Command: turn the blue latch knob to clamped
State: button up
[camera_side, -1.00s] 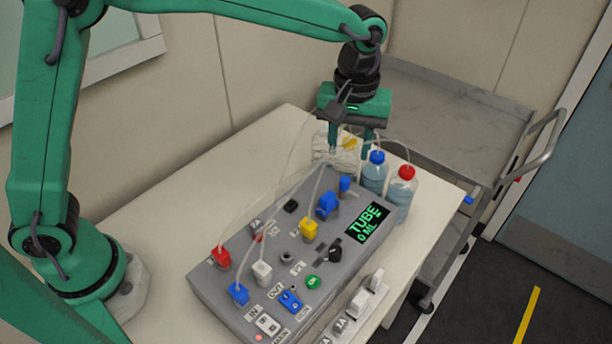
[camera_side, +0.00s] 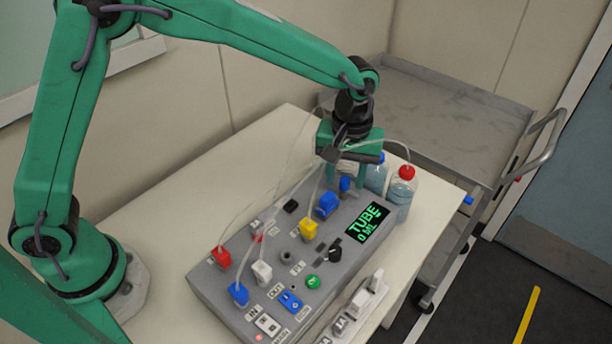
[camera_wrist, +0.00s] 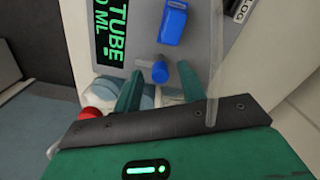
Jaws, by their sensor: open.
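The small blue latch knob (camera_side: 345,184) stands upright near the far end of the grey console (camera_side: 215,284), next to a larger blue block (camera_side: 327,205). In the wrist view the knob (camera_wrist: 160,71) shows as a short blue post with a small grey arm at its base, and the blue block (camera_wrist: 172,22) lies beyond it. My gripper (camera_wrist: 159,80) is open and empty, pointing down. Its two fingers lie on either side of the knob, with gaps to both. In the side view my gripper (camera_side: 345,174) is just above and around the knob. Fingertip height is hard to tell.
A display (camera_side: 367,223) reads "TUBE 0 ML". A red-capped bottle (camera_side: 402,190) and a blue-capped bottle (camera_side: 376,174), partly hidden by my gripper, stand beside the console. Thin tubes run past my gripper to the yellow connector (camera_side: 308,229) and others. The table's left part is clear.

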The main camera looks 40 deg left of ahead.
jog(key=shift+f, duration=0.1)
grip_shut()
jog(key=shift+m, duration=0.4)
jog(key=m, duration=0.8)
jog(key=shift+m, duration=0.4)
jog(key=m, duration=0.4)
jog(key=shift+m, duration=2.2)
